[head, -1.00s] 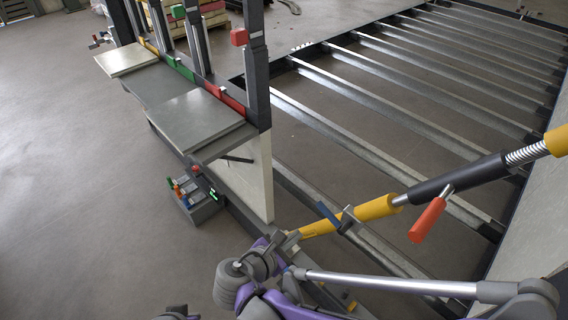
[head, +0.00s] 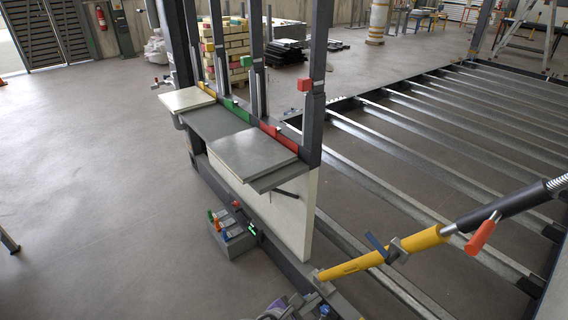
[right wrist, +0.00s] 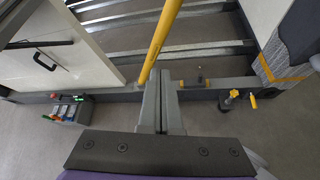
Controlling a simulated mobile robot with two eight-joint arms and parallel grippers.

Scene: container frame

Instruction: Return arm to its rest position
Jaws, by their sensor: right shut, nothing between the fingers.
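My right gripper (right wrist: 161,78) shows in the right wrist view with its two long grey fingers pressed together, shut and empty. In the head view only a small part of my right arm, purple and grey, shows at the bottom edge. In the wrist view the fingertips overlap the foot of a yellow strut (right wrist: 162,35) and the dark frame beam; I cannot tell whether they touch. The strut (head: 385,258) also shows in the head view, with its dark sleeve and a red handle (head: 482,234). My left gripper is out of view.
A white panel (head: 270,215) with grey shelf plates (head: 243,152) stands left of the strut. A grey box (head: 231,234) with coloured levers is on the floor beside it. Metal cross beams (head: 420,160) span the right side. The floor at left is open.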

